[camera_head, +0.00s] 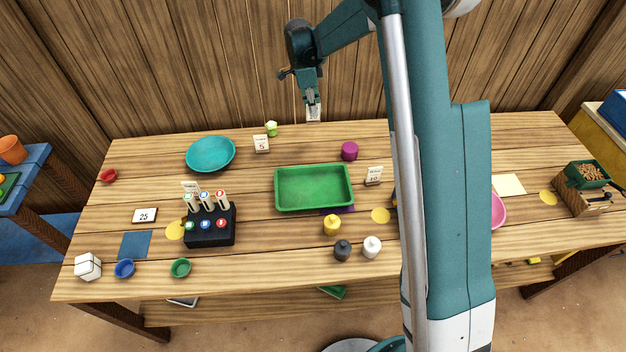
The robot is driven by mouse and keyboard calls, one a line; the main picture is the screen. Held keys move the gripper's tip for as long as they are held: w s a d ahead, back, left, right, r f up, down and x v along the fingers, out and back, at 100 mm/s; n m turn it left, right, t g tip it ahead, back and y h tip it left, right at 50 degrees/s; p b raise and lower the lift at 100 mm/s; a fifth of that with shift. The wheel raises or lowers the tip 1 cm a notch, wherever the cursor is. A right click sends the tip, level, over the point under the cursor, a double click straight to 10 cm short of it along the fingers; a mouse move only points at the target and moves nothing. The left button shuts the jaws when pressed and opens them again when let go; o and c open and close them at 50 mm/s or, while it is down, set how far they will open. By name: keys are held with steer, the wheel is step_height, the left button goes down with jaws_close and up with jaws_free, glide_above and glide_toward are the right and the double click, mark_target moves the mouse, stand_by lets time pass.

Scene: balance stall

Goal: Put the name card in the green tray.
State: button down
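My gripper (312,102) is above the back edge of the table, beyond the green tray. It appears shut on a small cream card (313,114), which hangs below the fingertips. I take this for the name card, but any writing on it is too small to read. The green tray (281,205) lies near the middle of the table. It is rectangular, with low walls, and looks empty. The gripper and card are behind it in the picture, apart from it.
A "5" card (261,144) stands behind the tray, and a "10" card (374,176) stands right of it. A teal bowl (211,154), a magenta cup (349,151) and a yellow weight (332,225) are nearby. A black rack (210,238) stands left. My arm hides part of the right side.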

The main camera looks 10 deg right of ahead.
glide_above(313, 192)
steer(key=shift+w+r+p, duration=0.1)
steer(key=shift+r+p, duration=0.05)
steer(key=shift+p, duration=0.2)
steer(key=shift+f, duration=2.95)
steer(key=shift+b, duration=0.3)
steer(key=shift+f, duration=2.05)
steer(key=shift+f+b, duration=0.2)
steer(key=shift+b, duration=0.2)
steer(key=c, duration=2.7)
jaws_free()
steer(key=shift+o, duration=0.2)
